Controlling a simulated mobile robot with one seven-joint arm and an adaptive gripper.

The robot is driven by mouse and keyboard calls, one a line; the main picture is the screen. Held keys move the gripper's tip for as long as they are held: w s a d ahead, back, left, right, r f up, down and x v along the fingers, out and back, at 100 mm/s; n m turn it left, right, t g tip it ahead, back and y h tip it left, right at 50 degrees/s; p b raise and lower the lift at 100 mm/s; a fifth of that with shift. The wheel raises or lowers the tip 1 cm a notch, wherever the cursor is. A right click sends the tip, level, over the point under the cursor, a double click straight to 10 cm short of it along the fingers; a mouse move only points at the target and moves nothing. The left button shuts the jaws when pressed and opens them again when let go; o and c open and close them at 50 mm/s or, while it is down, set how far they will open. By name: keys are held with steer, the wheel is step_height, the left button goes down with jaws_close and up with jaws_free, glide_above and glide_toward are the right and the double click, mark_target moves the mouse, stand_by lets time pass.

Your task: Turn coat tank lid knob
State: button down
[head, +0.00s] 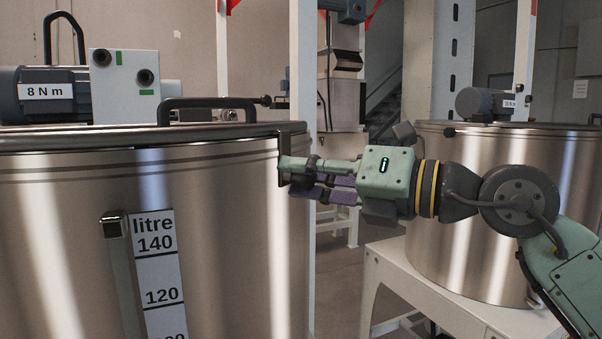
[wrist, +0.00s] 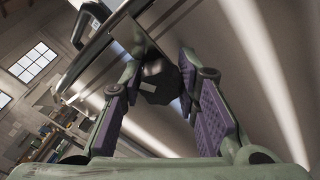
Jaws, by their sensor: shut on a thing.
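The near steel tank (head: 230,220) fills the left of the head view, with its lid (head: 60,135) on top. A dark bracket (head: 284,143) hangs at the right end of the lid rim. My gripper (head: 290,172) reaches in from the right, with its fingertips at this bracket beside the tank wall. In the wrist view, a dark, faceted knob (wrist: 160,86) sits between the fingertips of my gripper (wrist: 165,72). The fingers are shut on it, one on each side. In the head view the fingers hide the knob.
A second steel tank (head: 480,200) stands behind my arm on a white frame (head: 430,290).

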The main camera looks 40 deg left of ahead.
steer(key=m+p, duration=0.1)
steer(key=m, duration=0.4)
steer(key=shift+w+r, duration=0.1)
steer(key=m, duration=0.3)
steer(key=shift+p, duration=0.4)
steer(key=c, duration=1.7)
jaws_free()
steer(key=shift+m, duration=0.5)
steer(key=o, duration=0.8)
